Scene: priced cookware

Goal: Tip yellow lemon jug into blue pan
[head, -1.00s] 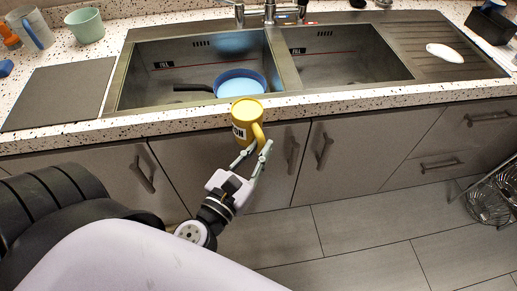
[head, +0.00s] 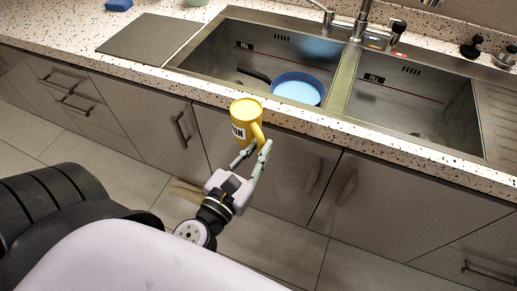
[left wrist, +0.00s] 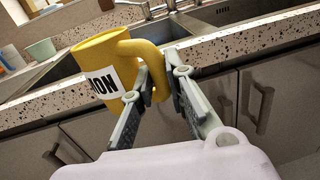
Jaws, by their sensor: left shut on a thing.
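The yellow lemon jug (head: 243,119) is upright in the head view, in front of the counter edge. Part of its black-on-white label shows in the left wrist view (left wrist: 106,83). My left gripper (head: 257,151) is shut on the jug's handle; its fingers also show in the left wrist view (left wrist: 160,88). The blue pan (head: 298,90) with a black handle sits in the left sink basin, behind and to the right of the jug. The jug appears short of the basin, not over the pan. My right gripper is not in view.
The speckled counter edge (head: 290,122) runs between my arm and the left basin. A divider (head: 347,82) separates the two basins. The faucet (head: 361,22) stands behind them. A grey board (head: 150,39) lies left of the sink. The right basin (head: 415,100) is empty.

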